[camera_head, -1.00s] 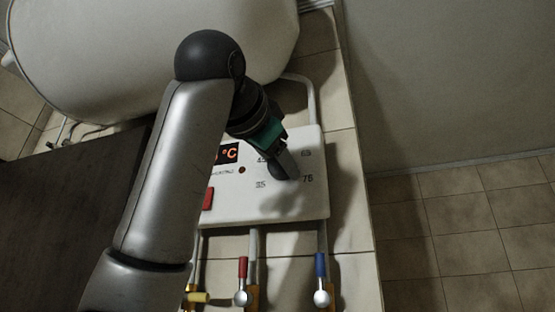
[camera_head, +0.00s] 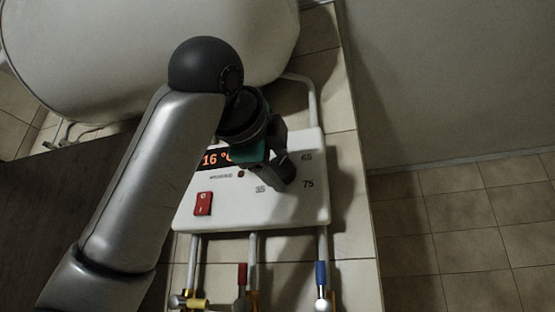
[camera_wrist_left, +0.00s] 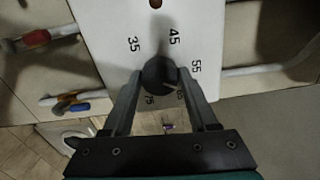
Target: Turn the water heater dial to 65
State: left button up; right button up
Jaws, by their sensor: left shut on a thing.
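The water heater's white control panel (camera_head: 235,214) is on the tiled wall, with a display (camera_head: 211,158) reading 16 °C. The dark round dial (camera_wrist_left: 158,74) shows in the wrist view between printed numbers 35, 45, 55, 65 and 75. A thin light mark shows on its lower right side, towards the 65; I cannot tell the exact setting. My left gripper (camera_wrist_left: 161,76) is shut on the dial, one finger on each side. In the head view the left gripper (camera_head: 281,176) covers most of the dial and the 45 and 55. My right gripper is not in view.
A red switch (camera_head: 203,204) is on the panel's left side. The large white tank (camera_head: 110,50) is above.

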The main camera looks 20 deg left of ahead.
pick_arm(q)
jog(key=m+p, duration=0.2)
jog(key=m, duration=0.3)
jog(key=shift+m, duration=0.3)
jog(key=shift+f, duration=0.1)
dwell(0.3)
jog(key=o, duration=1.4)
jog(key=s+b, duration=0.1)
jog(key=s, duration=0.4)
jog(key=s+b, duration=0.2)
jog(key=s, duration=0.3)
jog(key=s+b, duration=0.2)
jog(key=s, duration=0.3)
jog(key=shift+s+a, duration=0.15)
jog(key=shift+a, duration=0.1)
